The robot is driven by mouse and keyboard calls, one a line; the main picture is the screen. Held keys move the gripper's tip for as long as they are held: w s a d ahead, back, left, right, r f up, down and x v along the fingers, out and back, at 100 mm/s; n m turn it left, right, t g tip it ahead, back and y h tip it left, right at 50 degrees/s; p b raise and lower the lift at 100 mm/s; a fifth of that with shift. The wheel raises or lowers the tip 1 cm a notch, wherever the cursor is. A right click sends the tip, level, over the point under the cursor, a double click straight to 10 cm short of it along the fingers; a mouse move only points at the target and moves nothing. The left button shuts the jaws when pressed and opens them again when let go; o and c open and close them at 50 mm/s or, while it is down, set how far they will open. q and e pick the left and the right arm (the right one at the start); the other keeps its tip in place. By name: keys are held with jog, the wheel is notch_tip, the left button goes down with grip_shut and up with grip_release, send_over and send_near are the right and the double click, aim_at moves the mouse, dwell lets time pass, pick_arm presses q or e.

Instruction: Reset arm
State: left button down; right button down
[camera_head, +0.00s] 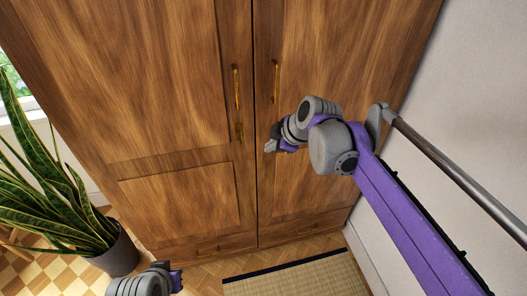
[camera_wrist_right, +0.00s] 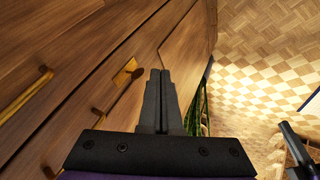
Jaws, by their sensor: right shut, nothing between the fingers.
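My right arm reaches in from the right in the head view, with its right gripper (camera_head: 270,146) in front of the right door of a wooden wardrobe (camera_head: 180,60). In the right wrist view the two dark fingers of that gripper (camera_wrist_right: 160,75) lie together with nothing between them. They look apart from the wardrobe front, though the gap is hard to judge. My left arm's end (camera_head: 150,282) shows only partly at the bottom edge of the head view. Its fingers cannot be made out.
The wardrobe doors look shut, with brass handles (camera_head: 236,87) and (camera_head: 275,82) and a brass lock plate (camera_head: 239,130). A potted snake plant (camera_head: 118,252) stands at the left. A woven mat (camera_head: 300,274) lies on the checkered floor. A pale wall (camera_head: 470,90) is at the right.

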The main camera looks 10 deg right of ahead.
jog(key=s+d+f+m+h, duration=0.1)
jog(key=s+d+f+m, duration=0.2)
jog(key=s, duration=0.5)
jog(key=s+d+f+m+h, duration=0.1)
jog(key=s+d+f+m, duration=0.2)
jog(key=s+f+m, duration=0.3)
jog(key=s+d+f+m+h, duration=0.2)
jog(key=s+f+m, duration=0.3)
jog(key=s, duration=0.7)
jog(key=shift+d+f+m, duration=0.2)
jog(key=shift+d+m, duration=0.4)
jog(key=shift+m, duration=0.3)
